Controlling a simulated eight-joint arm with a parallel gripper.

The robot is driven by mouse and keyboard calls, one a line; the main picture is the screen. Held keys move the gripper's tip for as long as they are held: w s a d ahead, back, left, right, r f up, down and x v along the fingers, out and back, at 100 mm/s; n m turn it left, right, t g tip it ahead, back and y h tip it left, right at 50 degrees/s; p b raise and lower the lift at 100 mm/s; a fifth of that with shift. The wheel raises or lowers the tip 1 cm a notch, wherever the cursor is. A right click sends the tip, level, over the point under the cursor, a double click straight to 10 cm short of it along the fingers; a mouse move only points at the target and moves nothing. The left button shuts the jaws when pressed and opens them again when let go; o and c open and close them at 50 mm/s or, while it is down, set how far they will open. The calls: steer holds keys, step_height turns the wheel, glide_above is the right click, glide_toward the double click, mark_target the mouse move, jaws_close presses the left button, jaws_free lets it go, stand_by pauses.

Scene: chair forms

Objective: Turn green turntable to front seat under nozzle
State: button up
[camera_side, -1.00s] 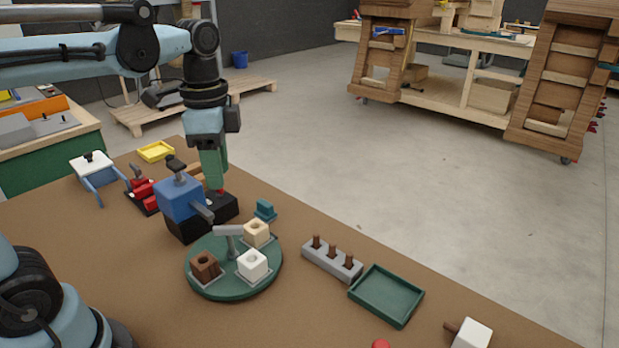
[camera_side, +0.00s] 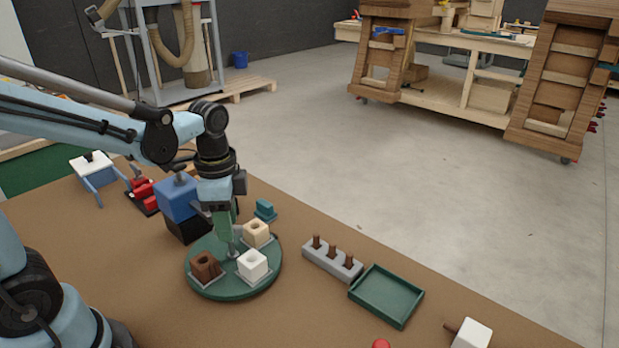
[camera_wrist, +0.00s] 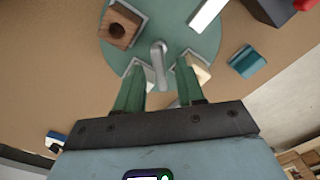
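The green turntable (camera_side: 222,285) carries a brown block (camera_side: 206,268), a white block (camera_side: 252,266) and a cream block (camera_side: 257,234) on grey seats. A grey handle (camera_wrist: 159,58) rises near its middle. My gripper (camera_side: 228,238) is low over the turntable. In the wrist view, its green fingers (camera_wrist: 160,68) are open on either side of the handle, with gaps showing; I see no contact. The blue dispenser box (camera_side: 174,199) stands at the turntable's back left. Its nozzle is mostly hidden behind my gripper in the side view. The right finger partly covers the cream block in the wrist view.
A teal piece (camera_side: 265,210) stands just behind the turntable. A grey rack with brown pegs (camera_side: 332,262) and a green tray (camera_side: 386,297) lie to the right. A white block with a peg (camera_side: 471,334) is at the lower right.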

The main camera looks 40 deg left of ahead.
steer(key=shift+f, duration=0.1)
jaws_close()
steer(key=shift+n, duration=0.6)
stand_by(0.3)
steer(key=shift+n, duration=8.4)
